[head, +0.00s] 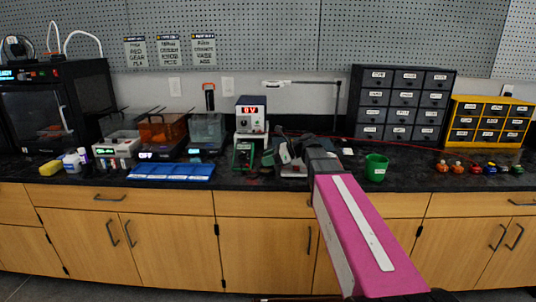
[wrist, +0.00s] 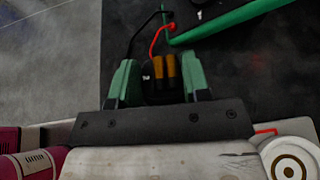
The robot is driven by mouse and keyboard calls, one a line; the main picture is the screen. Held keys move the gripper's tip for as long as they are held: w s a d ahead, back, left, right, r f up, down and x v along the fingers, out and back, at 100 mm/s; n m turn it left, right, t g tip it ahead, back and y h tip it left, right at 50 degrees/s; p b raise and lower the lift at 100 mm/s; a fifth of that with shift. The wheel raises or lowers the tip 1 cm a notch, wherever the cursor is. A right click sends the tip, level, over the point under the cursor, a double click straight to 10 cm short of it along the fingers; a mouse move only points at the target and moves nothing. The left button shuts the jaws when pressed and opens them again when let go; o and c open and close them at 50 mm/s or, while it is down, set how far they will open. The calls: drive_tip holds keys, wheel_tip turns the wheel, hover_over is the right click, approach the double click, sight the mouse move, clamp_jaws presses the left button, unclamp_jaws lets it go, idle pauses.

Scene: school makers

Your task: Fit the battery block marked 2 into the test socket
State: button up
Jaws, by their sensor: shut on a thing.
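My gripper (wrist: 158,85), with green fingers, is shut on a dark battery block (wrist: 158,66). The block shows orange-brown cells and a small white mark too small to read. A black wire and a red wire (wrist: 154,40) show just beyond the block; I cannot tell whether they join it. In the head view my gripper (head: 288,155) is over the counter, right of the power supply, and my arm hides part of that area. I cannot make out the test socket in either view.
A green bar (wrist: 225,22) crosses the wrist view beyond the fingers. On the black counter (head: 335,180) stand a power supply (head: 251,114), a green multimeter (head: 243,157), a blue tray (head: 172,171), a green cup (head: 376,168) and a dark drawer cabinet (head: 401,103). Several coloured knobs (head: 475,168) sit at the right.

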drive_tip(key=shift+f, duration=0.55)
drive_tip(key=shift+f, duration=0.4)
idle(1.0)
drive_tip(key=shift+r, duration=0.8)
idle(2.6)
drive_tip(key=shift+f, duration=0.75)
idle(0.8)
drive_tip(key=o, duration=0.7)
drive_tip(key=shift+c, duration=0.2)
drive_tip(key=shift+d, duration=0.1)
